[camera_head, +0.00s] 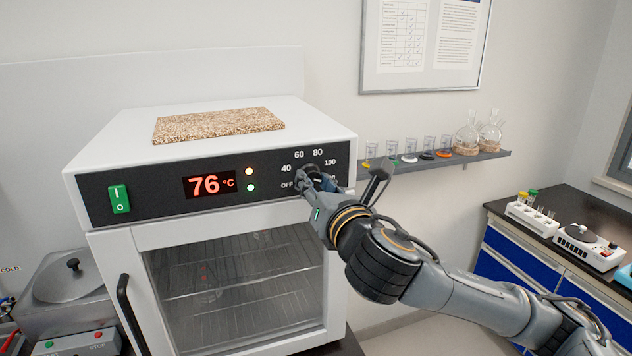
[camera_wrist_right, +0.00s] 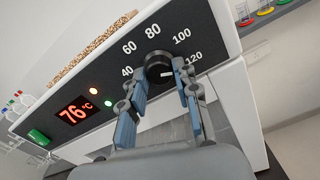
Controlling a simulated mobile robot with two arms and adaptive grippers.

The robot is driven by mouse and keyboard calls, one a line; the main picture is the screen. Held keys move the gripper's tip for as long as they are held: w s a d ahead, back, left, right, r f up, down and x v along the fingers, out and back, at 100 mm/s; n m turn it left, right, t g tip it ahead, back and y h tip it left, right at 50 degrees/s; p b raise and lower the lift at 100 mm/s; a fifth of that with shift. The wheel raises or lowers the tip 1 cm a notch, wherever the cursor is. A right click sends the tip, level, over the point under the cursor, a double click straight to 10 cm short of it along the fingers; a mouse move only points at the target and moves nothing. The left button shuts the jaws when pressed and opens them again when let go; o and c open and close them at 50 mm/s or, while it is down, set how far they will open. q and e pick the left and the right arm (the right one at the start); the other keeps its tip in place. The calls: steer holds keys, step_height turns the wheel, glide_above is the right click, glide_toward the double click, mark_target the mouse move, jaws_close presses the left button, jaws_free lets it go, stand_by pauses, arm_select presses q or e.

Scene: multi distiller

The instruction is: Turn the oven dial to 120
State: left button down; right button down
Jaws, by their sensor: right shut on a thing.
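The white oven (camera_head: 225,236) stands at the left with a black front panel. Its dial (camera_wrist_right: 158,68) is a round black knob at the panel's right end, ringed by numbers from 40 to 120. In the wrist view a short white mark on the knob points to the right, toward the 120 side. My right gripper (camera_wrist_right: 164,84) is shut on the dial, with one blue finger on each side. In the head view the gripper (camera_head: 318,180) covers most of the dial and the 120 label. My left gripper is not in view.
The display (camera_head: 209,185) reads 76 °C, beside two lit lamps and a green switch (camera_head: 120,198). A speckled slab (camera_head: 218,125) lies on the oven top. A shelf of glassware (camera_head: 440,158) is on the wall behind my arm. A bench (camera_head: 500,259) stands at the right.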

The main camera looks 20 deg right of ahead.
steer(key=c, duration=1)
jaws_free()
steer(key=shift+r, duration=0.15)
step_height(320, 180, up, 10)
steer(key=shift+f, duration=0.1)
steer(key=shift+f, duration=0.1)
